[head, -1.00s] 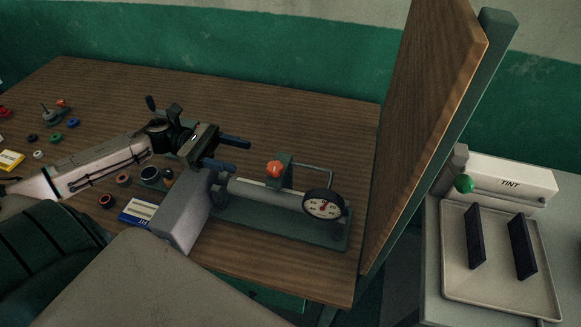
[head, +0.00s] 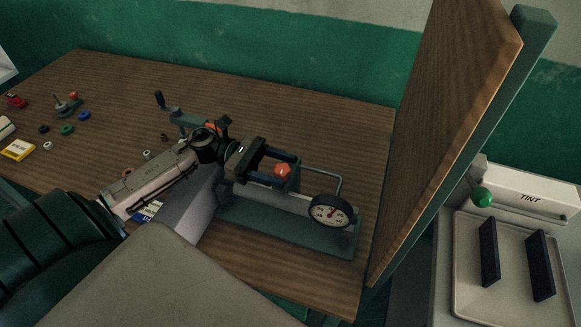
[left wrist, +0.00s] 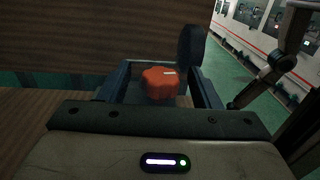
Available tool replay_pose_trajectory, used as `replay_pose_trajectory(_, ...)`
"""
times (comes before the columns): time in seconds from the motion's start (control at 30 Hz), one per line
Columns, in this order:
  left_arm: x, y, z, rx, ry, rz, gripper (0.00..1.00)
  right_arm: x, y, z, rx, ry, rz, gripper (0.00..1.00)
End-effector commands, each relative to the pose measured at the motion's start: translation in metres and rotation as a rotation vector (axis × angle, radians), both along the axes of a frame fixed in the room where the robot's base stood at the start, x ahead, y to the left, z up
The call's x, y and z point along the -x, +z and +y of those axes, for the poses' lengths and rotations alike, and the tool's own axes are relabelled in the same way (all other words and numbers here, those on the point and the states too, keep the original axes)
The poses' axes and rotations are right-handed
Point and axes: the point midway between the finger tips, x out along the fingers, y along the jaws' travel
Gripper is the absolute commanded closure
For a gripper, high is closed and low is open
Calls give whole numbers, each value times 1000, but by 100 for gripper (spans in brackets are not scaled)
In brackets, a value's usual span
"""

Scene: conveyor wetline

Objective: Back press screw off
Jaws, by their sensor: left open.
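The press screw has an orange lobed knob (head: 283,171) on top of a grey-green press fixture (head: 290,232) on the wooden bench. The knob also shows in the left wrist view (left wrist: 160,83), with a short pale mark on its top. My left gripper (head: 286,167) is open, its two dark fingers on either side of the knob. In the left wrist view the left gripper (left wrist: 163,85) has a finger on each side with gaps to the knob. I cannot tell how deep the fingers reach. My right gripper is not in view.
A round dial gauge (head: 330,211) is on the fixture's right end, with a bent metal rod (head: 325,174) above it. A tall wooden panel (head: 440,120) stands at the right. Small rings and a yellow box (head: 17,149) lie at the bench's left.

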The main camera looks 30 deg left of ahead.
Motion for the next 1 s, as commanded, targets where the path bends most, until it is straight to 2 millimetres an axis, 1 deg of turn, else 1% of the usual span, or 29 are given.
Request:
replay_pose_trajectory(0.03,-1,3,-6,5,1,-2,43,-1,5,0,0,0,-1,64)
replay_pose_trajectory(0.1,-3,3,-13,4,1,-1,43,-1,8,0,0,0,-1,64)
replay_pose_trajectory(0.3,-5,1,-26,2,1,0,43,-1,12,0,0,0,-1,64)
replay_pose_trajectory(0.67,-6,0,-29,-1,0,1,43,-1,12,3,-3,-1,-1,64)
replay_pose_trajectory(0.77,-6,0,-28,-1,0,1,60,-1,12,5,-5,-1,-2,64)
replay_pose_trajectory(0.8,-6,0,-28,-1,0,1,68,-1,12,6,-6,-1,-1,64)
replay_pose_trajectory(0.9,-6,0,-28,-1,0,1,87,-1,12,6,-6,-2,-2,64)
replay_pose_trajectory(1.0,-6,0,-28,-1,1,1,87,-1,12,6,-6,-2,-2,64)
